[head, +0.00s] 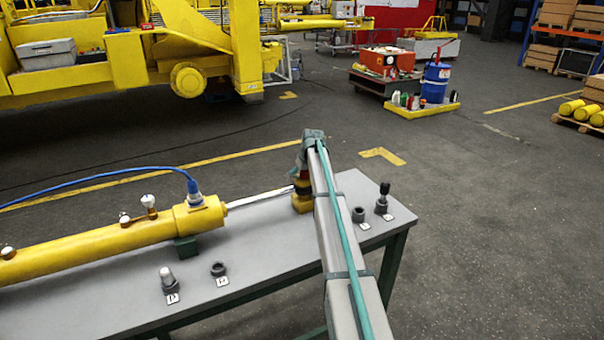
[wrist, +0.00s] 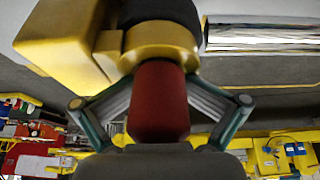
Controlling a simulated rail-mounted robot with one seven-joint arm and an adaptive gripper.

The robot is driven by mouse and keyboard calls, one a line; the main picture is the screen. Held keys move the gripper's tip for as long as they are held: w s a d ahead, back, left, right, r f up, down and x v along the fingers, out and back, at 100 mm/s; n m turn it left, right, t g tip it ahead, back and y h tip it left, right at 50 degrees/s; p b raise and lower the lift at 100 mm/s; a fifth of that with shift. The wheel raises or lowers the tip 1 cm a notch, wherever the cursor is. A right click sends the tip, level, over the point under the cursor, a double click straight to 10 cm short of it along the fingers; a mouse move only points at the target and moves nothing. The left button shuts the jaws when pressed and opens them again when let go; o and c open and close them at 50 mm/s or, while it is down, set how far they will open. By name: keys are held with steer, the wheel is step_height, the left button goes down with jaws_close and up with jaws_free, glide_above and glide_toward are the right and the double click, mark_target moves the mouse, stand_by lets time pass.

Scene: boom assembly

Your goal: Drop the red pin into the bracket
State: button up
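The red pin (wrist: 160,101) fills the middle of the wrist view, upright between the two green-and-grey fingers of my gripper (wrist: 160,105). The fingers angle in from both sides and appear shut on it; their contact pads are mostly hidden behind it. The pin meets the ring of the yellow bracket (wrist: 62,38); how deep it sits inside is hidden. In the head view my gripper (head: 308,168) is directly above the bracket (head: 302,204) at the end of the chrome rod. My arm partly covers this spot, and the pin shows only as a small dark red patch.
The grey table (head: 260,258) carries a yellow cylinder (head: 110,240) with a blue hose. Two dark parts (head: 382,200) (head: 358,214) stand right of my arm. A grey pin (head: 168,280) and dark ring (head: 218,270) stand at the front.

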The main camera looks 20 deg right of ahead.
steer(key=shift+s, duration=0.35)
steer(key=v, duration=1.2)
steer(key=shift+w, duration=0.25)
steer(key=shift+r, duration=0.15)
